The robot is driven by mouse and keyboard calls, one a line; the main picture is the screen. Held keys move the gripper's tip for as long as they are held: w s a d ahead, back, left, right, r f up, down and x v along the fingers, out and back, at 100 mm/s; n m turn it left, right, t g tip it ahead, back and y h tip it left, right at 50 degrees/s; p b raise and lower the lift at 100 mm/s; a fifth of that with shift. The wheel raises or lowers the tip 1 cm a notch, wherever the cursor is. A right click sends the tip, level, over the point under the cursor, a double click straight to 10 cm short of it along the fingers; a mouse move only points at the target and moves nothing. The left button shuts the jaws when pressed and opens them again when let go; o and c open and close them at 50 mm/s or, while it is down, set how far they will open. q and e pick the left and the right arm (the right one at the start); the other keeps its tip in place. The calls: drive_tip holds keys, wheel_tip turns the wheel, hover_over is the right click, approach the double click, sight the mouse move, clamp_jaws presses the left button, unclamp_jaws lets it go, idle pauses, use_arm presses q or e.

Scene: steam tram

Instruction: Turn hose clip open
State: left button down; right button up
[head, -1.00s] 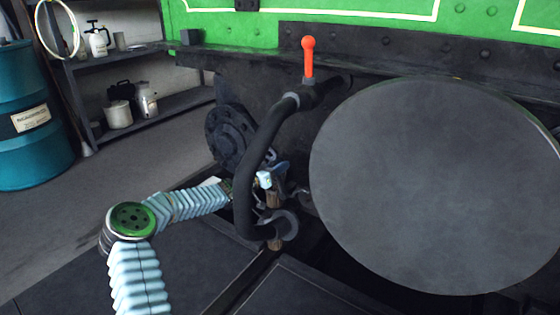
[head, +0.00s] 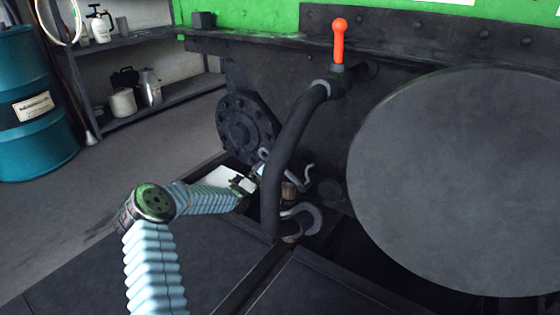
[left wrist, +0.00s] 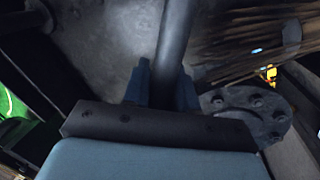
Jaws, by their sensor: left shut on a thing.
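A black hose (head: 290,140) bends down from a red-handled valve (head: 339,42). Near its lower end is a grey curved clip (head: 312,215), hook-shaped; the hose hides part of it. My left gripper (head: 257,172) is beside the hose on its left, partly hidden by it. In the left wrist view my left gripper (left wrist: 163,75) is shut on a smooth grey bar (left wrist: 174,38). I cannot tell whether this bar belongs to the clip. A thin bent grey rod (head: 308,178) shows just right of the hose. My right gripper is not in view.
A large dark round buffer plate (head: 450,180) fills the right side. A dark bolted flange (head: 240,125) stands behind my left gripper. A green panel (head: 245,15) is above.

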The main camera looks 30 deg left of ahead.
use_arm(q)
drive_tip(key=shift+a+f+n, duration=0.1)
drive_tip(key=shift+f+n, duration=0.15)
drive_tip(key=shift+n, duration=0.05)
drive_tip(key=c, duration=1)
unclamp_jaws()
drive_tip(key=shift+s, duration=0.1)
drive_tip(key=v, duration=1.3)
drive_tip(key=shift+s+p, duration=0.3)
drive_tip(key=shift+p, duration=0.1)
drive_tip(key=shift+f, duration=0.15)
